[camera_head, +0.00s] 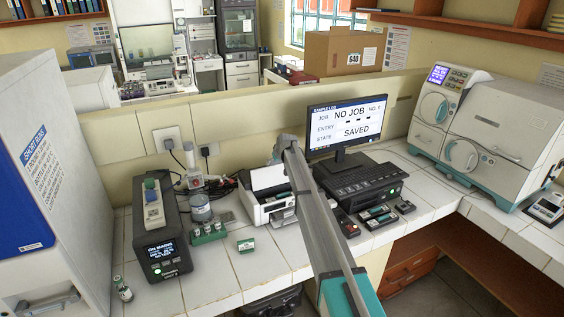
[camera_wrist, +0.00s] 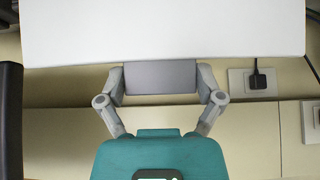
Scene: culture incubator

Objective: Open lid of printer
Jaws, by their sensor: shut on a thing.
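The white printer (camera_head: 268,213) stands on the tiled counter, left of the monitor. Its white lid (camera_head: 267,178) appears tilted up above a dark slot, though my arm hides its right side. In the wrist view the white panel of the lid (camera_wrist: 160,30) fills the upper part. My gripper (camera_wrist: 160,78) is shut on a dark grey tab at the lid's edge, one finger at each end of it. In the head view my gripper (camera_head: 283,150) is at the printer's back, small and partly hidden by my own arm.
A monitor (camera_head: 345,123) and keyboard unit (camera_head: 360,182) stand close on the right. A black device (camera_head: 160,240), a glass jar (camera_head: 201,209) and a green rack (camera_head: 208,234) are to the left. Cables and wall sockets (camera_head: 168,139) are behind. The counter in front is mostly clear.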

